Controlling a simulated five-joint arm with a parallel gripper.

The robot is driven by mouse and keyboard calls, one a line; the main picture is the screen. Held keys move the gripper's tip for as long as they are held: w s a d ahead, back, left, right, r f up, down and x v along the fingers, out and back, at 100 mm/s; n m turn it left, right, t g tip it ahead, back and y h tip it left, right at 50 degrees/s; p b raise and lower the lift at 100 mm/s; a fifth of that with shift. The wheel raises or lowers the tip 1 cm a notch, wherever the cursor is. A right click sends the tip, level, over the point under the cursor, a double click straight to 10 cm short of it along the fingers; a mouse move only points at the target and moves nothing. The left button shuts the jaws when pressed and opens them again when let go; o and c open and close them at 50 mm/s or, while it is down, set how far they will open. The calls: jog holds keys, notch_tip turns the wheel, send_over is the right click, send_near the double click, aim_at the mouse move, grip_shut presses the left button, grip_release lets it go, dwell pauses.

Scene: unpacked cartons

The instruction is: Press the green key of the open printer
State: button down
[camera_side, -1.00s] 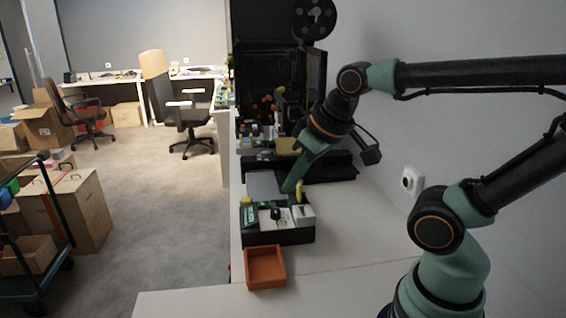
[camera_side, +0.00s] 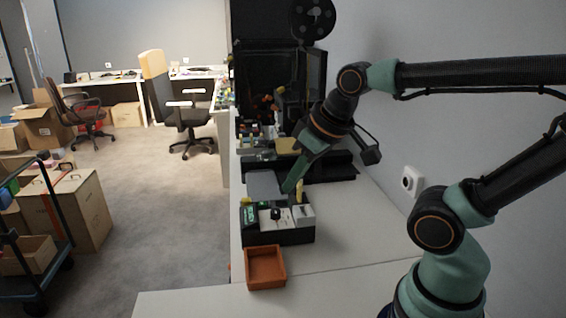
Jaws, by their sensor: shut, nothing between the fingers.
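The open printer (camera_side: 262,102) stands at the back of the white table, a tall black frame with a spool on top. A low control unit (camera_side: 281,237) sits in front of it, with a green panel (camera_side: 250,217) at its left, a dark knob and a pale block. I cannot tell for sure which part is the green key. My gripper (camera_side: 288,190) is shut and empty, pointing down over the back of the control unit, beside a grey plate (camera_side: 266,185). I cannot tell whether its tip touches anything.
An orange tray (camera_side: 265,268) sits on the table in front of the control unit. A white wall socket (camera_side: 411,181) is on the wall at right. The table (camera_side: 345,235) is clear to the right of the control unit.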

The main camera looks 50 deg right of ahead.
jog(key=w+d+f+m+t+h, duration=0.1)
jog(key=w+d+f+m, duration=0.2)
jog(key=w, duration=0.6)
jog(key=w+d+f+m+t+h, duration=0.1)
jog(key=w+d+f+m, duration=0.3)
jog(key=w+d+m, duration=0.4)
jog(key=shift+w+d+f+t+h, duration=0.3)
jog(key=shift+w+d+t, duration=0.4)
jog(key=shift+d, duration=0.55)
